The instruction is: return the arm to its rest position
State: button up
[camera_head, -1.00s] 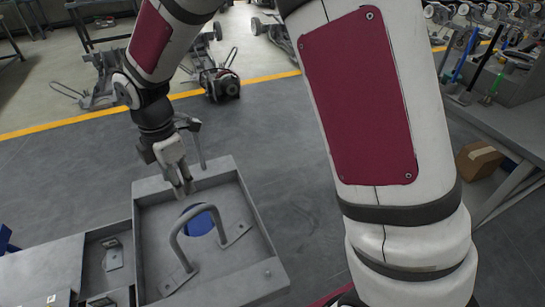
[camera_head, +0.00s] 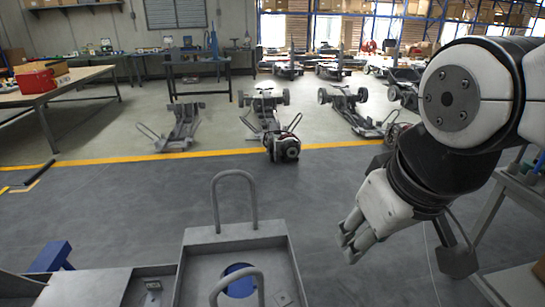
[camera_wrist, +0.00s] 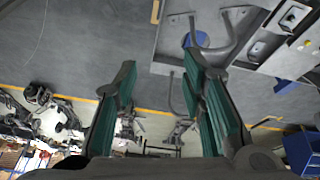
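My gripper (camera_head: 352,240) is at the right in the head view, bent down from my arm, over the grey floor and to the right of the grey tray. In the wrist view my gripper (camera_wrist: 160,78) shows two green-padded fingers set wide apart with nothing between them, so it is open and empty. The grey metal tray (camera_head: 293,272) with two bent-tube handles stands at the bottom of the head view. A round blue thing (camera_head: 238,284) lies in it. The tray also shows beyond the fingertips in the wrist view (camera_wrist: 176,50), apart from them.
A dark motor-like unit (camera_head: 283,148) sits on the floor by the yellow line. Several chassis frames (camera_head: 185,125) stand behind it. A table with a red box (camera_head: 38,80) is at the far left. A grey bench is at the right edge. The middle floor is clear.

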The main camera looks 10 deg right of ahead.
jog(key=shift+s+d+m, duration=0.25)
jog(key=shift+s+m, duration=0.65)
jog(key=shift+s, duration=0.15)
jog(key=shift+c, duration=0.4)
